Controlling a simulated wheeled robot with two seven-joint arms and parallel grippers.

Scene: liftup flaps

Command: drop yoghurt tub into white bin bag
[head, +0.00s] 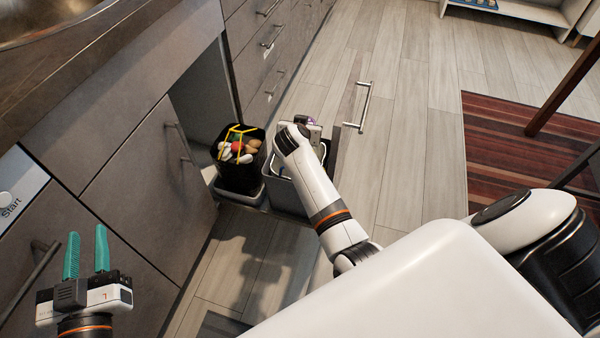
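A grey bin (283,192) stands at the right of the pulled-out drawer, with a pale lining partly visible under my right arm. It appears to be the white bin bag's bin. My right arm reaches over this bin. My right gripper (313,129) is above its far side, with its fingers hidden behind the wrist. A small purple and white bit (301,119) shows beside that gripper; it may be the yoghurt tub, but I cannot tell whether it is held. My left gripper (87,236) has teal fingers, stands open and empty at the lower left, apart from the bins.
A black bin (240,172) with a yellow-edged bag full of food waste stands left of the grey bin. The drawer front with its handle (358,107) is pulled out. Grey cabinets line the left. Wooden floor (420,150) is clear at right, beside a striped rug (500,150).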

